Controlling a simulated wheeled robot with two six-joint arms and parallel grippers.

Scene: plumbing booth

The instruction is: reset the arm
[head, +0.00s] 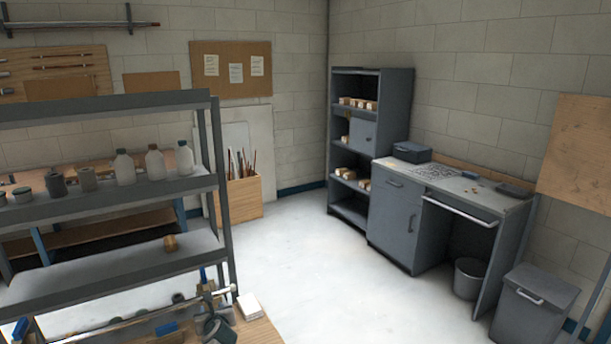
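Neither of my arms and neither gripper shows in the head view. No part that I can make out as mine is in the picture. The task names no other object.
A grey metal shelf rack (110,206) with bottles stands at left. A cluttered bench corner (255,328) is at the bottom left. A grey desk (470,195), shelf cabinet (362,80) and lidded bin (535,303) stand at right. The pale floor (320,270) between is clear.

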